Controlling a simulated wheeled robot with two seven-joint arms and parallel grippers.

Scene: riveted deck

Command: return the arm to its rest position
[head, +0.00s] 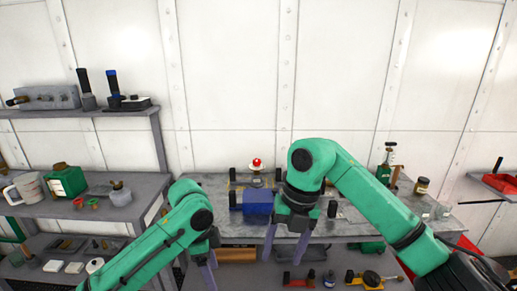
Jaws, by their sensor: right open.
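My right arm is green and comes in from the right, bent at a raised elbow. My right gripper (284,248) hangs down in front of the workbench with its two grey fingers apart and nothing seen between them. My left arm comes in from the lower left. My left gripper (207,274) points down at the lower middle, and its fingers are seen nearly edge-on, so the gap is unclear. Both grippers are apart from each other.
A workbench (345,228) stands ahead, with a blue block (257,206), a red-topped part (257,164) and a brown jar (421,186). A lower shelf holds small tools.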

